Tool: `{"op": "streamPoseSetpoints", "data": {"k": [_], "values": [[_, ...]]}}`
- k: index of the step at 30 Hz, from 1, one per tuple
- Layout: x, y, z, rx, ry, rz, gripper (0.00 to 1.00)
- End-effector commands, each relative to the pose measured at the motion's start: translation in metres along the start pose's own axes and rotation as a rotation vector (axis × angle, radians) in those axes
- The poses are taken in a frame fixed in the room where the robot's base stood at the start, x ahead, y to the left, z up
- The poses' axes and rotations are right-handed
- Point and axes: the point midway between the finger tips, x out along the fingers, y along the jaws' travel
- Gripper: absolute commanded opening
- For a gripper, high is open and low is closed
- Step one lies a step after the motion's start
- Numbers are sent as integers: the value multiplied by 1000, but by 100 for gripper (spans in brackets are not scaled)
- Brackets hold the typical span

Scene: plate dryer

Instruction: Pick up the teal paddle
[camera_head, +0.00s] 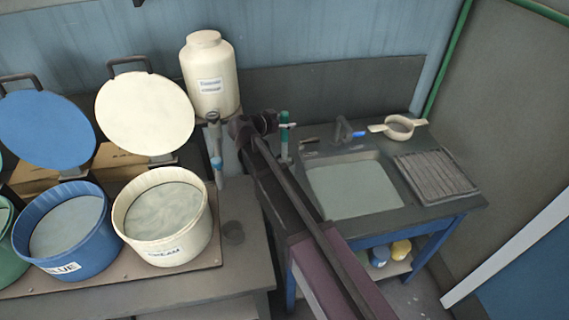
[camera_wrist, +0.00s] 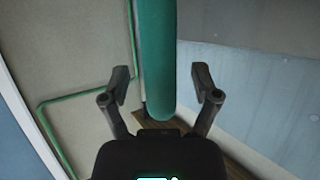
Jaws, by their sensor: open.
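The teal paddle (camera_head: 285,125) stands upright at the left end of the sink counter in the head view. In the wrist view a thick teal shaft (camera_wrist: 156,55) comes down from the top edge and ends in a rounded tip between the fingers. My gripper (camera_head: 272,122) is just left of the paddle in the head view. In the wrist view my gripper (camera_wrist: 160,88) is open, with a gap between each finger and the shaft. How deep the shaft lies between the fingers is hard to tell.
A cream jug (camera_head: 210,95) stands left of my gripper. Open cream (camera_head: 205,225) and blue (camera_head: 60,262) buckets are on the left bench. A sink (camera_head: 355,213), tap (camera_head: 343,130), strainer (camera_head: 399,128) and ribbed drainer (camera_head: 435,175) lie to the right.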

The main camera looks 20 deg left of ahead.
Motion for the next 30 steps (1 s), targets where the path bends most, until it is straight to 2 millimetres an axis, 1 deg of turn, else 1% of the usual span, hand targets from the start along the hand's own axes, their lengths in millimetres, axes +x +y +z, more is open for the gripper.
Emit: {"op": "streamPoseSetpoints", "data": {"k": [11,14,15,17,18,19,20,30], "values": [[0,0,0,0,0,0,79],[0,0,0,0,0,0,52],[0,0,0,0,0,0,40],[0,0,0,0,0,0,23],[0,0,0,0,0,0,11],[0,0,0,0,0,1,2],[0,0,0,0,0,1,0],[0,0,0,0,0,1,0]]}}
